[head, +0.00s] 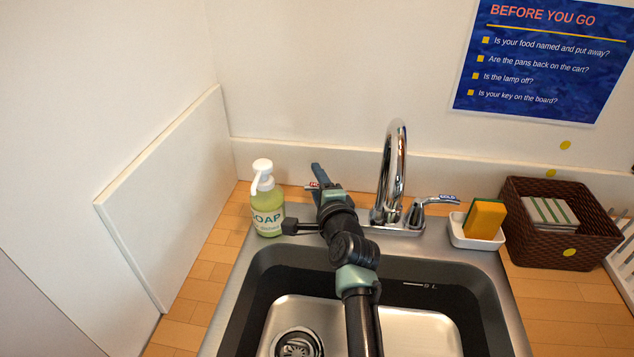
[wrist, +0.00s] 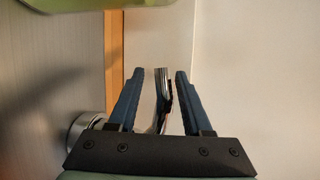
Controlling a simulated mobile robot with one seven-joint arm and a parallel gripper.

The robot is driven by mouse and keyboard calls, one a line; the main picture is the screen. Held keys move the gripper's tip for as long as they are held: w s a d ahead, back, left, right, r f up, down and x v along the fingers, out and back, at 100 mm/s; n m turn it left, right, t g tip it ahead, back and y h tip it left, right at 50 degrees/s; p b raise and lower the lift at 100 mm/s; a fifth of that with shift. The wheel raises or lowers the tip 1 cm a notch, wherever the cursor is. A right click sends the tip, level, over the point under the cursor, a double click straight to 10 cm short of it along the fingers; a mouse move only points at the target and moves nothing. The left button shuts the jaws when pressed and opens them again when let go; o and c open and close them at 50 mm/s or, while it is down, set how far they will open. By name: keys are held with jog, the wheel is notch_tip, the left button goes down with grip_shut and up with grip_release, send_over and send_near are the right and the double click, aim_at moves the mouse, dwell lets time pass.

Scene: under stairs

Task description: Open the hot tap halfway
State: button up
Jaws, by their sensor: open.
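The chrome tap (head: 394,170) stands behind the sink with a tall curved spout. The hot tap lever (head: 312,185) is on the left; only its red-labelled end shows past my gripper in the head view. The cold tap lever (head: 440,199), with a blue label, points right. My gripper (head: 318,170) is at the hot lever, its blue fingers pointing towards the back wall. In the wrist view my gripper (wrist: 158,72) is open, with the chrome hot lever (wrist: 160,88) between its fingers. I cannot tell whether either finger touches it. My arm hides the lever's base in the head view.
A soap bottle (head: 267,208) stands close left of my gripper. A sponge (head: 484,219) sits in a white dish (head: 460,236) right of the tap, beside a brown basket (head: 540,252). The sink basin (head: 425,328) lies below my arm, and the back wall is close behind.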

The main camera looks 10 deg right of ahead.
grip_shut()
jog(key=shift+f, duration=0.1)
dwell(1.2)
